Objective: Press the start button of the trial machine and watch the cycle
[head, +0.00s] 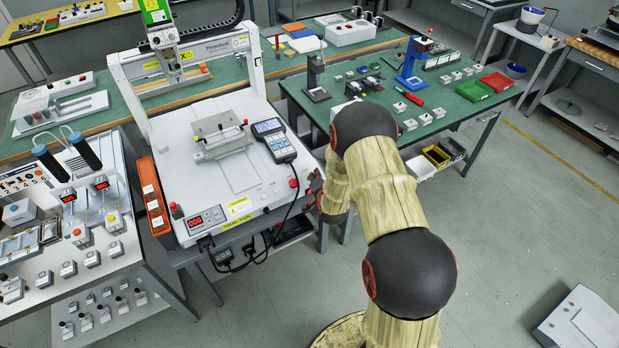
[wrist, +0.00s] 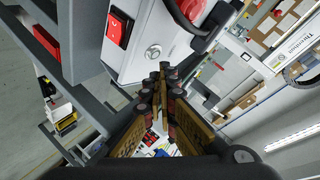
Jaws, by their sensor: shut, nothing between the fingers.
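The trial machine is a white gantry machine (head: 222,184) with a flat bed, a white fixture and a front display. It stands left of my arm in the head view. A red knob (head: 293,183) sits at its right front corner. In the wrist view a white machine panel (wrist: 150,28) carries a red rocker switch (wrist: 118,28), a round metal button or lock (wrist: 152,52) and a large red button (wrist: 190,10). Which of these is the start button I cannot tell. My gripper (wrist: 167,75) is shut and empty, its fingertips just below the round metal part; contact is unclear.
A handheld pendant (head: 274,140) lies on the bed, its cable hanging at the front. A green-topped bench (head: 465,113) with small parts stands to the right. A rack of controls (head: 95,245) is at the left.

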